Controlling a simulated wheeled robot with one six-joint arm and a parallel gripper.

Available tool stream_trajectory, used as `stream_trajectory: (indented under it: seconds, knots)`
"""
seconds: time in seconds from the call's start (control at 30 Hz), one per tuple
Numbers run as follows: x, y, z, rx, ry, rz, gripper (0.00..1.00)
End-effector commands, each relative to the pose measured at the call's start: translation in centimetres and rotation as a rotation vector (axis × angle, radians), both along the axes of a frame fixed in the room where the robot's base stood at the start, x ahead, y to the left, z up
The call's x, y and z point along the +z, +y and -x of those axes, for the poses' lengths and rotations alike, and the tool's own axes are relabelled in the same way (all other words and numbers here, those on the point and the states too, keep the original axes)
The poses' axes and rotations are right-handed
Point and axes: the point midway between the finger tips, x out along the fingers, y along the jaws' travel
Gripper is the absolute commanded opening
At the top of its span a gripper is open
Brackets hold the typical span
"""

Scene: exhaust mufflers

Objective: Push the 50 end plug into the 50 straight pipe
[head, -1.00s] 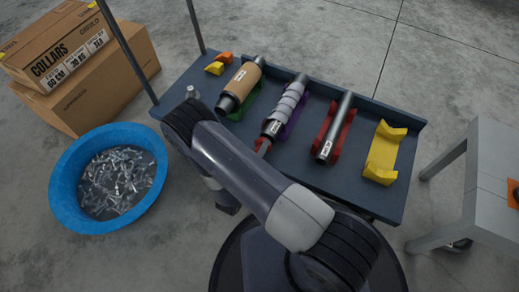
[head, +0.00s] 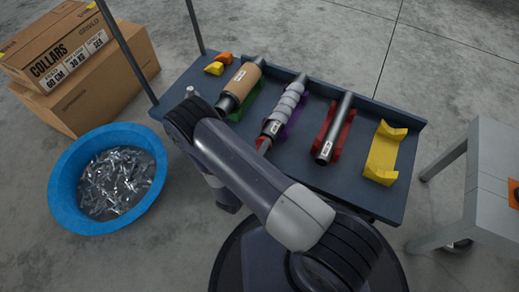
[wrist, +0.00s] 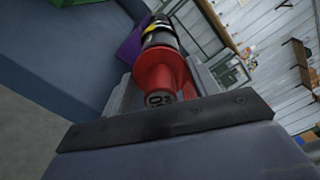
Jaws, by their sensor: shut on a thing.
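The red end plug (wrist: 158,78), with a "50" mark on its near face, sits between the fingers of my gripper (wrist: 166,72) in the wrist view. My gripper is shut on it. Just beyond, in line with the plug, is the end of a dark pipe (wrist: 158,36) with a yellow label. The plug's front meets or nearly meets this end; how deep it sits is hidden. In the head view this pipe (head: 287,103), with a pale ribbed wrap, lies in a purple cradle (head: 293,124). A bit of the red plug (head: 264,146) shows at its near end; my arm hides most of the gripper.
A tan-wrapped pipe (head: 243,80) lies in a green cradle on the left, and a bare pipe (head: 337,128) in a red cradle on the right. A yellow cradle (head: 382,155) is empty. A blue tub (head: 65,205) of metal parts stands left of the bench (head: 215,93).

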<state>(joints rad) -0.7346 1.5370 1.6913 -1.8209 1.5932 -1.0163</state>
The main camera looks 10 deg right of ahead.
Motion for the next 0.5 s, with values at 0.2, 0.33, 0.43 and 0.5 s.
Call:
stream_trajectory:
  seconds: [0.2, 0.33, 0.43, 0.5]
  knots:
    - [0.0, -0.37, -0.48, -0.003, -0.001, 0.0, 0.35]
    - [0.01, -0.52, -0.76, -0.001, -0.001, -0.001, 0.35]
    - [0.01, -0.65, -0.97, -0.001, -0.001, -0.001, 0.35]
    - [0.0, -0.76, -1.11, -0.001, -0.001, -0.001, 0.35]
